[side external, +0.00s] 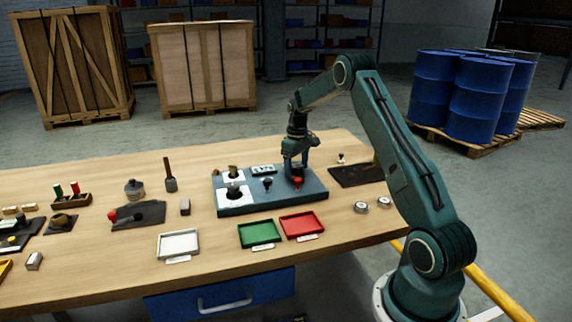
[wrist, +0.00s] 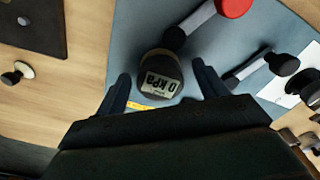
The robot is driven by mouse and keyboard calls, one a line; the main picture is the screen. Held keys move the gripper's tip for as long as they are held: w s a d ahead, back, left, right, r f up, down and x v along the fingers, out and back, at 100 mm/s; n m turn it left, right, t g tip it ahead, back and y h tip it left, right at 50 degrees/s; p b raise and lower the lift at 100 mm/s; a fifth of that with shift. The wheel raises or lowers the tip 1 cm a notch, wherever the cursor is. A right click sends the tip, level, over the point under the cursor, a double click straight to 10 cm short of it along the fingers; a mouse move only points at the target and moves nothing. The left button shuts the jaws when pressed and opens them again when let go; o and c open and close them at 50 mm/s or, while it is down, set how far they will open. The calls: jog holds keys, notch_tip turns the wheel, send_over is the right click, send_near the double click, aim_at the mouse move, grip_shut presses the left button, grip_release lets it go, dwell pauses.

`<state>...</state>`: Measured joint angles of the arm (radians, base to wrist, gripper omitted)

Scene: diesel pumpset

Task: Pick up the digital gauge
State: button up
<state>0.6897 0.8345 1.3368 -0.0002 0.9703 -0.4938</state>
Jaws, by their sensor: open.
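The fingers are open, with a visible gap on each side of the gauge. In the side view my gripper (side external: 296,166) points down over the right part of the base plate (side external: 262,205); I cannot make out the gauge clearly there.
A red knob (wrist: 234,7) on a grey lever stands close to the gauge, and a black knob (wrist: 284,64) is to the right. Green (side external: 259,234), red (side external: 302,225) and white (side external: 178,243) trays lie in front of the plate. A dark mat (side external: 355,175) lies to the right.

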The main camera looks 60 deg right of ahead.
aim_at(297, 165)
jog(key=c, duration=1.3)
jog(key=shift+r, duration=0.2)
notch_tip(297, 165, up, 20)
jog(key=shift+f, duration=0.15)
